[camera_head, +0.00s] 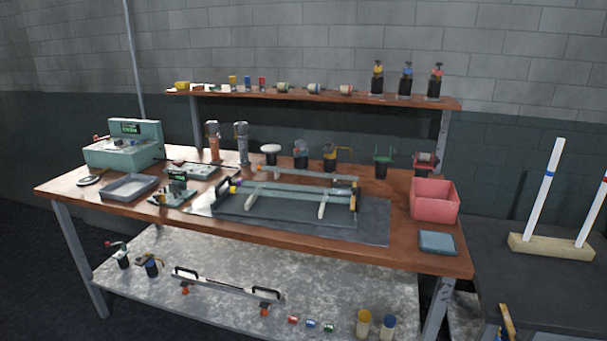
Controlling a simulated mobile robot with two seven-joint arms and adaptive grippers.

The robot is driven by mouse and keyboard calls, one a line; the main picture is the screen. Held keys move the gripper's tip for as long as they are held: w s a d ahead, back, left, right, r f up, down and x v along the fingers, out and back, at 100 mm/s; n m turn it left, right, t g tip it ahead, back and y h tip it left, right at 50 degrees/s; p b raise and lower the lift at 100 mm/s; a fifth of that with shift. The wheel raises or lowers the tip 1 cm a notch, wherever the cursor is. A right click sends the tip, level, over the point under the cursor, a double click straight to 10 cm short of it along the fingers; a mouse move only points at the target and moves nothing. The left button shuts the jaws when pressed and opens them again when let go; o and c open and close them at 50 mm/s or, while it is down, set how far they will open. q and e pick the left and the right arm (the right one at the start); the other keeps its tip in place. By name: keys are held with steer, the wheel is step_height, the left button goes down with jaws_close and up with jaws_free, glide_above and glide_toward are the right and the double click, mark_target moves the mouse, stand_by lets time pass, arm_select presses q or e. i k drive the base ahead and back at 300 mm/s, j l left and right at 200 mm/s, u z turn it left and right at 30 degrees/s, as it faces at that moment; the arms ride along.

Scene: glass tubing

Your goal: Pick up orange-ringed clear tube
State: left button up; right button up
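No clear tube with a plainly orange ring can be made out. A pale upright tube (593,209) stands at the right edge, cut off by the frame, with a small reddish mark at its top; I cannot tell if that is an orange ring. Another pale tube (546,190) with a blue ring stands left of it. Both stand in a light wooden block (548,247) on a dark table. Long pale bars or tubes (290,190) lie across a low fixture on the bench; no orange ring shows on them. Neither of my grippers is in view.
The wooden bench (120,207) holds a green instrument (125,150), a grey tray (128,187), a pink bin (434,203) and a blue-grey pad (437,242). A raised shelf (320,98) carries several small rolls and bottles. A lower shelf (230,265) holds a handled bar (226,287).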

mark_target(352, 178)
steer(key=i+j+z, duration=0.1)
steer(key=i, duration=0.35)
steer(key=i+j+z, duration=0.1)
steer(key=i, duration=0.4)
